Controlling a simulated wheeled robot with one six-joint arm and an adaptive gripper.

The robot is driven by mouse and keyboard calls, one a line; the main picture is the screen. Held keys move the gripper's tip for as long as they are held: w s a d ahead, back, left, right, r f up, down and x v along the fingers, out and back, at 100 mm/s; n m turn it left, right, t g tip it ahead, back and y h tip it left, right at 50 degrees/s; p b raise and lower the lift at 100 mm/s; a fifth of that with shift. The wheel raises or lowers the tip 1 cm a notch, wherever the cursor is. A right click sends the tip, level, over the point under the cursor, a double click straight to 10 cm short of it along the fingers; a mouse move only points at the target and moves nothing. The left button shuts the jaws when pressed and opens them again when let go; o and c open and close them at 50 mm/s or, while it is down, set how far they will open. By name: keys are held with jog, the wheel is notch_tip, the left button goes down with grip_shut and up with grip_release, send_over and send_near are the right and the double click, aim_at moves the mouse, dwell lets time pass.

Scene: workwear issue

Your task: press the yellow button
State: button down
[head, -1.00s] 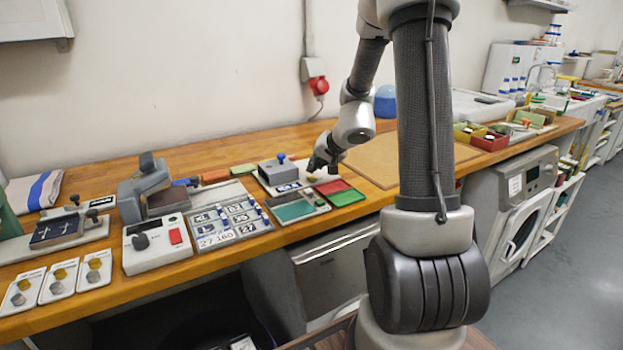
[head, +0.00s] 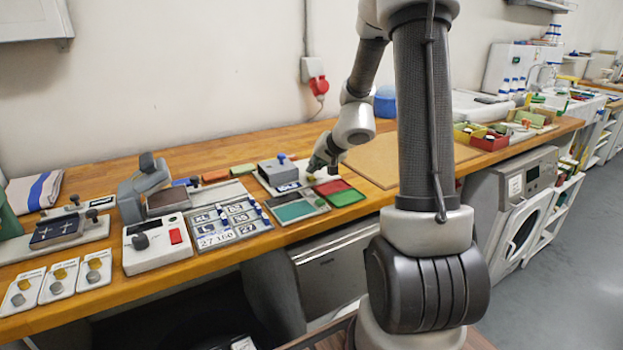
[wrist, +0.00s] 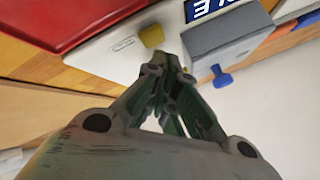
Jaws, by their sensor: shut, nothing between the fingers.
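The yellow button (wrist: 152,36) is a small block-shaped knob on a white plate (wrist: 108,50), next to a grey box (wrist: 228,36) with a blue knob (wrist: 222,80). In the head view the yellow button (head: 310,179) is a small spot just below my gripper (head: 313,169). My gripper is shut and empty, with its fingers pointing down at the plate. In the wrist view the fingertips (wrist: 166,62) appear just beside the button, with a small gap in the picture. I cannot tell their exact height above it.
A red pad (head: 332,187) and green pad (head: 347,197) lie to the right of the plate. A teal-topped tray (head: 296,211) is in front. A brown board (head: 375,165) lies behind to the right.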

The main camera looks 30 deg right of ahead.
aim_at(314, 177)
jog(key=shift+f, duration=0.4)
jog(key=shift+f, duration=0.45)
dwell(0.6)
jog(key=shift+r, duration=0.9)
jog(key=shift+r, duration=0.1)
jog(key=shift+r, duration=2.4)
